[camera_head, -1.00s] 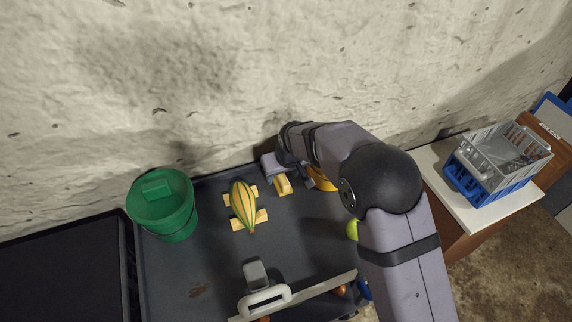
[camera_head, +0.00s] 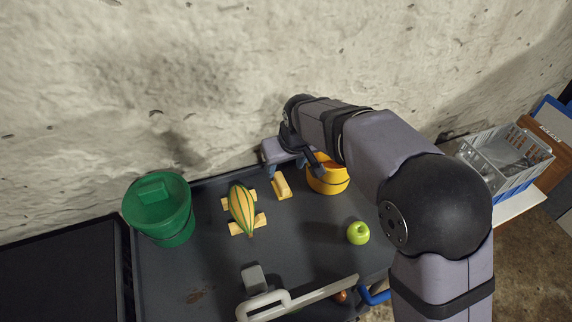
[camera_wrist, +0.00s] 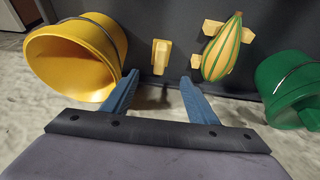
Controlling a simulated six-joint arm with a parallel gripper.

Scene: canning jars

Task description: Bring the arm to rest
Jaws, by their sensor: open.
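In the head view my arm reaches over the right side of the dark table (camera_head: 310,250). The gripper end is near the back wall, beside a yellow bucket (camera_head: 328,180), and is partly hidden by my own arm. In the wrist view the yellow bucket (camera_wrist: 75,58) is at the left, close to the left finger. A small yellow wooden block (camera_head: 281,187) lies left of the bucket; it also shows ahead of the fingers in the wrist view (camera_wrist: 160,56).
A striped gourd (camera_head: 241,208) rests on wooden supports. A green bucket (camera_head: 165,222) stands at the left. A green apple (camera_head: 358,232) lies right of centre. A grey handled piece (camera_head: 264,303) is at the front. A crate (camera_head: 503,158) stands at the right. The rough wall (camera_head: 200,80) is behind.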

